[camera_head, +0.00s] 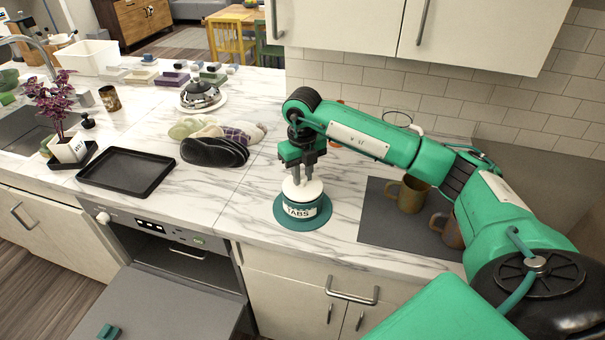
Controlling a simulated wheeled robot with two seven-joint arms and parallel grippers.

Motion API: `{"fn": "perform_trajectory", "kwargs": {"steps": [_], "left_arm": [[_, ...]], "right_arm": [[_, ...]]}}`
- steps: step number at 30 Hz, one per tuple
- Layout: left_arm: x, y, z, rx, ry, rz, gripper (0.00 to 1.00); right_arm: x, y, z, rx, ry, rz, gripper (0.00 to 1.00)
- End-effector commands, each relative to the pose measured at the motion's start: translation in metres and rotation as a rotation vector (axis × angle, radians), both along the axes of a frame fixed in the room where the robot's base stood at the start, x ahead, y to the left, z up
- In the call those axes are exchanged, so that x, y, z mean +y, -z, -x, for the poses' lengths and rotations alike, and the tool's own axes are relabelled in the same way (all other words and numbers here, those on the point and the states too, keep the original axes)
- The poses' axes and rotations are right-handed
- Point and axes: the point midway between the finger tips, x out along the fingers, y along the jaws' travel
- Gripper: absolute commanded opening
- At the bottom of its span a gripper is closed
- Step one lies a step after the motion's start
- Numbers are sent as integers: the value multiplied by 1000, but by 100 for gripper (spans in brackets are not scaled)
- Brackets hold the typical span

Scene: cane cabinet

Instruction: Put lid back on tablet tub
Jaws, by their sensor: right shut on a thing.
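The tablet tub (301,209) is a short round tub with a white band lettered "TABS" and dark teal edges. It stands upright on a round teal mat (283,222) near the counter's front edge. The white lid (301,187) is at the top of the tub. My right gripper (303,179) points straight down and is shut on the lid's upper part. I cannot tell whether the lid is fully seated or slightly above the rim. The fingers hide part of the lid. My left gripper is not in view.
A grey mat (385,228) with mugs (412,194) lies right of the tub. Dark oven mitts (214,152) and a black tray (126,172) lie to the left. The oven door (165,303) hangs open below. Marble between tray and tub is clear.

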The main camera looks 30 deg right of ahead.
Motion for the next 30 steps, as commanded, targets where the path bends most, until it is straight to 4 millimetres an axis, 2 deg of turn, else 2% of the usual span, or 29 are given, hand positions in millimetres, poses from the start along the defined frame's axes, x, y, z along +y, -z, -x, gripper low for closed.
{"fn": "perform_trajectory", "kwargs": {"steps": [10,11,14,20,24,30], "left_arm": [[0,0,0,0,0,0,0],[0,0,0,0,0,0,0],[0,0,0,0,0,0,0],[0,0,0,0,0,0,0],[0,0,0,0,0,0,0],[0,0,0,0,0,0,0]], "right_arm": [[0,0,0,0,0,0,0],[0,0,0,0,0,0,28],[0,0,0,0,0,0,47],[0,0,0,0,0,0,47],[0,0,0,0,0,0,69],[0,0,0,0,0,0,69]]}}
